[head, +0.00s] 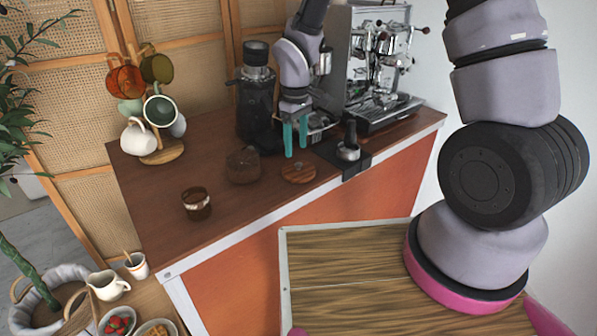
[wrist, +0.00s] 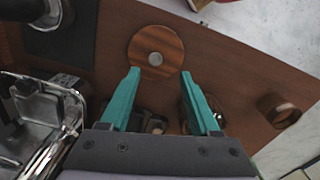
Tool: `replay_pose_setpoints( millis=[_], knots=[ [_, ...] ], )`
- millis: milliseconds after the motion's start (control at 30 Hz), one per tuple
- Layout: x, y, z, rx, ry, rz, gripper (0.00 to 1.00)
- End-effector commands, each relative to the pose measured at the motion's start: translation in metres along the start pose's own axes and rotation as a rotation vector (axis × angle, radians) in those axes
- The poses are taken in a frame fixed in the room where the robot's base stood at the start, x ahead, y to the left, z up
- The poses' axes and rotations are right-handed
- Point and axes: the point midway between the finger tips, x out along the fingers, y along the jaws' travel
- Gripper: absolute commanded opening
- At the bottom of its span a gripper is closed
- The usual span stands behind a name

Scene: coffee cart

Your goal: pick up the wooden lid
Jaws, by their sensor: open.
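The wooden lid (head: 298,173) is a round reddish-brown disc with a small knob. It lies flat on the dark wooden counter near the front edge. In the wrist view the lid (wrist: 143,38) shows whole, with a grey round knob at its middle. My gripper (head: 296,152) has teal fingers pointing down, above the lid and apart from it. In the wrist view the gripper (wrist: 160,72) is open and empty, its fingertips spread to either side below the knob in the picture.
A brown glass pot (head: 243,166) stands left of the lid, and a brown glass cup (head: 196,204) farther left. A tamper (head: 348,146) on a black mat stands to the right. The grinder (head: 256,95) and espresso machine (head: 375,70) stand behind. Bare counter lies front left.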

Motion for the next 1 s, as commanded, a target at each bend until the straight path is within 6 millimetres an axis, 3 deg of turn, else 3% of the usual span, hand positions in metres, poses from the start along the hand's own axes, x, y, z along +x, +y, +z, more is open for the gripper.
replay_pose_setpoints(
  millis=[500, 767, 933, 1000],
  knots=[
    [0.057, 0.007, 0.001, 0.0, 0.001, 0.0, 0.63],
    [0.059, 0.008, 0.001, 0.002, 0.003, 0.001, 0.63],
    [0.059, 0.008, 0.001, 0.002, 0.003, 0.001, 0.02],
    [0.059, 0.008, 0.001, 0.002, 0.003, 0.001, 0.0]
  ],
)
